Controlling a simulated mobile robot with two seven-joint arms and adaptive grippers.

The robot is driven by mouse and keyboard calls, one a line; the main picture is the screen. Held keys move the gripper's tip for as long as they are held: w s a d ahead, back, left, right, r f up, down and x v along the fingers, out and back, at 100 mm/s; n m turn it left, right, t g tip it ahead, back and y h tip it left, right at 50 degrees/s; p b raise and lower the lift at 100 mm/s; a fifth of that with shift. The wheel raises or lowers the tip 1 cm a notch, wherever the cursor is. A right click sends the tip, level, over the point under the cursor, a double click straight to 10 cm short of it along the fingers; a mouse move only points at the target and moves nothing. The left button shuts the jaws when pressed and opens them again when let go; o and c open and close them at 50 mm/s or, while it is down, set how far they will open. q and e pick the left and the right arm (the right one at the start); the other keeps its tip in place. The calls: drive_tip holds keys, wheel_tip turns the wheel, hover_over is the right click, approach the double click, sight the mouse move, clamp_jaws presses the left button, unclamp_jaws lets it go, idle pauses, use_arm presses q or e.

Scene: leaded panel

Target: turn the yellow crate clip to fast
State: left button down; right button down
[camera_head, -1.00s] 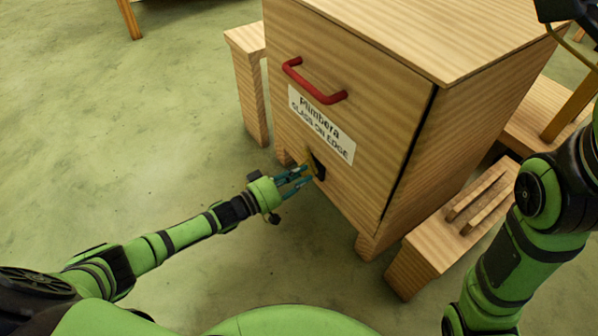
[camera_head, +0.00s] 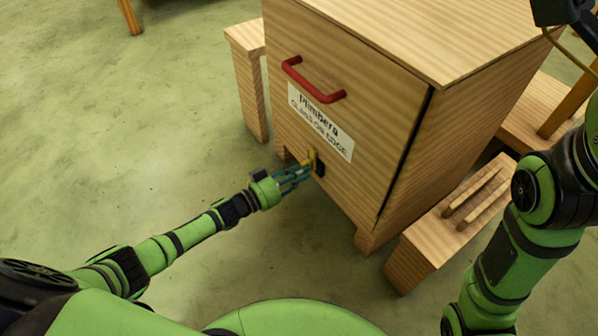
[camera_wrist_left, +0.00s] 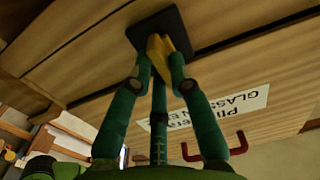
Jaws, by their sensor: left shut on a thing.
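The yellow clip (camera_head: 312,158) sits on a black plate (camera_head: 320,169) low on the front of the wooden crate (camera_head: 390,117). My left gripper (camera_head: 307,172) is shut on the clip, with its teal fingers on either side of it. The left wrist view shows the yellow clip (camera_wrist_left: 159,47) between the fingertips and against the black plate (camera_wrist_left: 148,27). The fingers hide part of the clip, and no marking for fast can be read. My right arm shows at the right, but its gripper cannot be made out.
A red handle (camera_head: 314,82) and a white label (camera_head: 321,123) are on the crate front above the clip. A wooden block with two slats (camera_head: 450,226) stands right of the crate, and a wooden stand (camera_head: 248,80) left. The green floor at left is clear.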

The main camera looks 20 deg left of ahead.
idle(0.6)
use_arm(q)
drive_tip(key=c, duration=1.1)
unclamp_jaws()
drive_tip(key=shift+c, duration=0.2)
drive_tip(key=v, duration=1.2)
